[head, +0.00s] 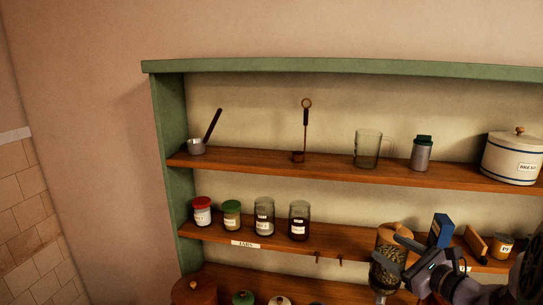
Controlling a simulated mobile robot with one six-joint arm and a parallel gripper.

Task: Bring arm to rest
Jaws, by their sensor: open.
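My gripper (398,262) is at the lower right of the head view, with my arm coming in from the right edge. Part of the jar is hidden by the gripper.
A green-framed shelf unit (340,66) fills the right. Its upper board holds a saucepan (196,147), a glass mug (367,149) and a bread crock (511,158). Labelled jars (264,217) and a blue box (440,229) stand lower. The wall at left is bare.

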